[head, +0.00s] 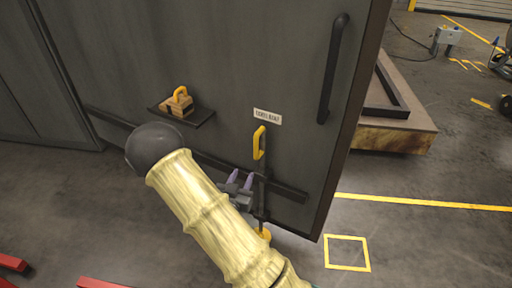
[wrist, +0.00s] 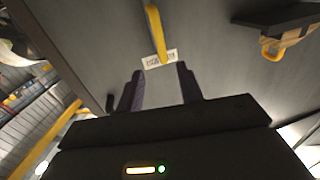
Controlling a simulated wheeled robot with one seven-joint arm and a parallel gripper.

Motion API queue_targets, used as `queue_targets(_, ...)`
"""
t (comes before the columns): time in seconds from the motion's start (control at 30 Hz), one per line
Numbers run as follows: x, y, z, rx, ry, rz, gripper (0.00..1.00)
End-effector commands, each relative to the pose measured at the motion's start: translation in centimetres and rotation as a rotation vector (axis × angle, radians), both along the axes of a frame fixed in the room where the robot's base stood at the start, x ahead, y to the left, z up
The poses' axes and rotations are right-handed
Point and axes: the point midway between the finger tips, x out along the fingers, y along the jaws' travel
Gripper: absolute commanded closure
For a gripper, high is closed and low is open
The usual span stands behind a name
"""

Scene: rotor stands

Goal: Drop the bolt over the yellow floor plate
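The bolt is a dark upright rod with a yellow handle (head: 259,142) on the front of a large dark grey door (head: 230,60). In the wrist view the yellow handle (wrist: 155,32) lies ahead of the fingers, apart from them. A small yellow piece (head: 264,234), which looks like the floor plate, shows at the foot of the bolt, partly behind my arm. I cannot tell whether the rod touches it. My gripper (head: 242,177) is open and empty, with purple fingers, below and left of the handle. The gap between its fingers (wrist: 160,70) is clear.
A shelf (head: 186,116) with a wooden block and yellow handle juts from the door at left. A vertical bar handle (head: 333,70) is at right. A yellow square outline (head: 347,253) marks open floor. A wooden-sided platform (head: 393,138) stands behind; red bars (head: 98,283) lie front left.

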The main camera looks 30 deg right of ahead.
Motion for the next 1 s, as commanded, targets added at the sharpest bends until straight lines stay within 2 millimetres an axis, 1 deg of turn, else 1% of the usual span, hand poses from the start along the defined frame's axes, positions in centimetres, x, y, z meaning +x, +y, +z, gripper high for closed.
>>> queue_targets(0.1, 1.4, -1.4, 0.0, 0.0, -0.003, -0.003, 0.63)
queue_targets(0.7, 9.2, -8.6, 0.0, -0.001, -0.003, -0.002, 0.63)
queue_targets(0.9, 11.1, -10.3, -0.1, 0.001, -0.001, 0.0, 0.63)
queue_targets(1.0, 11.4, -10.6, 0.0, -0.001, 0.001, 0.001, 0.63)
